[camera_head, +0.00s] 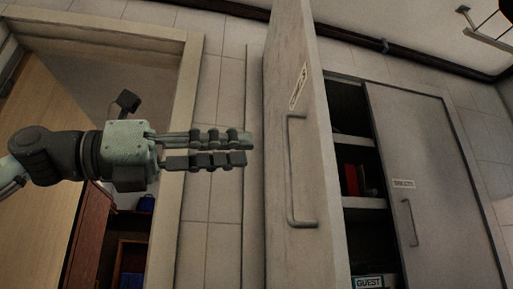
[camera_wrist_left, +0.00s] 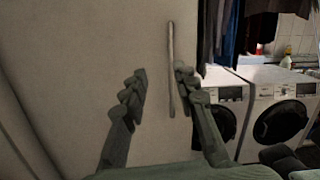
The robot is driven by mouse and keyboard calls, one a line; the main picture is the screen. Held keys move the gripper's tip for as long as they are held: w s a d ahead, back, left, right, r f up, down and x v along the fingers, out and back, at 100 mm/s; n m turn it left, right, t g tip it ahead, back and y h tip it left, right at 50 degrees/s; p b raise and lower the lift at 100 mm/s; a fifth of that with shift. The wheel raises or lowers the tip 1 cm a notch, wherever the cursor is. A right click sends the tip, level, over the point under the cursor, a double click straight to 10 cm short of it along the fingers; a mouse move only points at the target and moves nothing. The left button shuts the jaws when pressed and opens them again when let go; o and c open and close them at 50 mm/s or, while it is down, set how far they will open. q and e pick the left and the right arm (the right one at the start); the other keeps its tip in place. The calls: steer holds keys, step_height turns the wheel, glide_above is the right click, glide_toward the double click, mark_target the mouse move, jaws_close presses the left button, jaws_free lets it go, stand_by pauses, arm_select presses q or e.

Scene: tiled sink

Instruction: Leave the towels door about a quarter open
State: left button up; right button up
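A tall pale cabinet door (camera_head: 285,215) stands swung open in the head view, with a tilted label (camera_head: 298,86) too small to read surely and a vertical bar handle (camera_head: 291,170). I cannot confirm that it is the towels door. My left gripper (camera_head: 248,149) is left of this door, pointing right, fingers apart and empty. In the left wrist view the spread fingers (camera_wrist_left: 160,85) face a pale panel (camera_wrist_left: 80,50), with a vertical bar (camera_wrist_left: 171,70) seen between them. Contact cannot be told. My right gripper is not in view.
A second, closed cabinet door (camera_head: 435,235) with its own label and handle is at the right. Shelves with a red item (camera_head: 351,179) show between the doors. A wooden-framed opening (camera_head: 190,70) is at the left. Washing machines (camera_wrist_left: 278,110) and hanging clothes show in the wrist view.

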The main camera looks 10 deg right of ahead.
arm_select(q)
steer(key=s+d+r+m+t+y+p, duration=0.1)
steer(key=d, duration=0.5)
steer(key=shift+s+d+y, duration=0.15)
steer(key=shift+s+y, duration=0.15)
steer(key=shift+y, duration=0.1)
jaws_close()
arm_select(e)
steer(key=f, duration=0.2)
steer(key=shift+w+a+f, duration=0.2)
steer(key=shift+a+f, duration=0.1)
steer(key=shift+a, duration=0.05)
